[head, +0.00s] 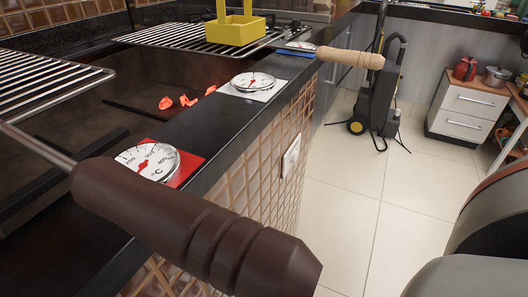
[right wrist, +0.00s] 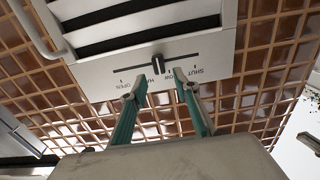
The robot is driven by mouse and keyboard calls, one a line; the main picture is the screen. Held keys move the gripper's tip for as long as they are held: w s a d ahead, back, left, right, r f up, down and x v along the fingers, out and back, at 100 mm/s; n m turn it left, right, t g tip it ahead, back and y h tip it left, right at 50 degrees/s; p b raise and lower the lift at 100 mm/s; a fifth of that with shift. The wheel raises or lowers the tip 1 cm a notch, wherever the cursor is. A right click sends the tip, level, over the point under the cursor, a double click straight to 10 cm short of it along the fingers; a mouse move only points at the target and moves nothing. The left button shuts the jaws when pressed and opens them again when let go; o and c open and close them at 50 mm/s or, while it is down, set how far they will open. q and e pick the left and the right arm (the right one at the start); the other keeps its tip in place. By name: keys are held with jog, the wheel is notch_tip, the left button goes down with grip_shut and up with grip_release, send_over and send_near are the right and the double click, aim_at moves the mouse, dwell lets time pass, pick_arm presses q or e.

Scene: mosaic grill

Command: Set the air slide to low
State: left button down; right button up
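The air slide panel (right wrist: 205,50) fills the upper middle of the right wrist view, a light grey plate on the tiled wall. Its lettering appears upside down, with SHUT at the right and OPEN at the left. The dark slide knob (right wrist: 157,62) stands at the HALF mark, left of LOW. My right gripper (right wrist: 158,82) is open, its two green fingers spread just below the knob, one tip to either side; I cannot tell whether they touch the panel. The fingers partly cover the lettering. My left gripper is in neither view.
In the head view, a dark brown handle (head: 200,225) juts across the near counter (head: 230,125). Dial gauges (head: 150,160) lie along the counter. A yellow holder (head: 235,30) stands on the grate, and a wooden handle (head: 350,58) sticks out over the floor.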

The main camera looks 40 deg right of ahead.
jog(key=shift+x, duration=1.5)
jog(key=shift+c, duration=0.5)
grip_shut()
jog(key=shift+s+a, duration=0.25)
jog(key=shift+a, duration=0.6)
jog(key=shift+o, duration=0.5)
grip_release()
jog(key=v, duration=1.2)
